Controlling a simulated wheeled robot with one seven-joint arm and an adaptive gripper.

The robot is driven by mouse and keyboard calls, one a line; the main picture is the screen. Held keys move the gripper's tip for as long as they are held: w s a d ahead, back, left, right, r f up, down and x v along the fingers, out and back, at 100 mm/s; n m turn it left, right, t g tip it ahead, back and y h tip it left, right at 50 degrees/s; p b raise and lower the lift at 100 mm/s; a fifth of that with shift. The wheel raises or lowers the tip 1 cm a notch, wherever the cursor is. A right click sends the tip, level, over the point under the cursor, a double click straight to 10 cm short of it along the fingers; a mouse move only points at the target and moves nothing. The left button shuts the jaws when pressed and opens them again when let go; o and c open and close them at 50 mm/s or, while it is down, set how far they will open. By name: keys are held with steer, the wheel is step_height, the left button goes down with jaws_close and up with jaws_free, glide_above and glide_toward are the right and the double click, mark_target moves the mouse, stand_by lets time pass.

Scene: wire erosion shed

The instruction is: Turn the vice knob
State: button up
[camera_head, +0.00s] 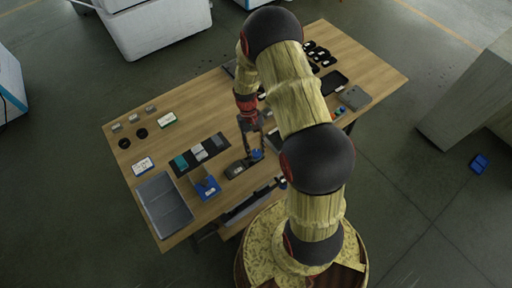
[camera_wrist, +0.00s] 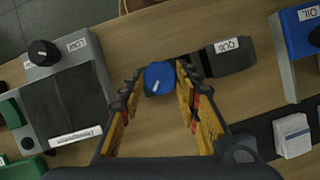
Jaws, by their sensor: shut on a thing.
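The vice knob (camera_wrist: 160,78) is round and blue with a white pointer line, and shows in the wrist view between my fingertips. In the head view the knob (camera_head: 257,154) is small and partly covered by the gripper. The dark vice body (camera_wrist: 232,57) with a white label lies just right of it; in the head view the vice (camera_head: 236,170) is left of the knob. My gripper (camera_wrist: 158,76) is shut on the knob, one finger on each side. It reaches down over the table in the head view (camera_head: 254,151).
A grey device (camera_wrist: 90,85) with a black knob (camera_wrist: 43,52) stands left in the wrist view. A blue box (camera_head: 207,188), a grey tray (camera_head: 164,206) and a dark mat (camera_head: 181,171) with small blocks lie on the wooden table (camera_head: 120,165).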

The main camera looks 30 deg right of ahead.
steer(key=n+h, duration=0.1)
steer(key=n, duration=0.1)
steer(key=n+p, duration=0.1)
steer(key=n, duration=0.1)
steer(key=shift+a+n+h, duration=0.2)
steer(key=shift+n+h, duration=0.1)
steer(key=shift+h, duration=0.1)
steer(key=shift+a+n+h+p, duration=0.1)
steer(key=shift+n+h+p, duration=0.45)
steer(key=shift+n, duration=1.25)
steer(key=o, duration=1.2)
steer(key=shift+c, duration=0.2)
steer(key=v, duration=1.2)
steer(key=shift+a, duration=0.2)
steer(key=shift+s, duration=0.15)
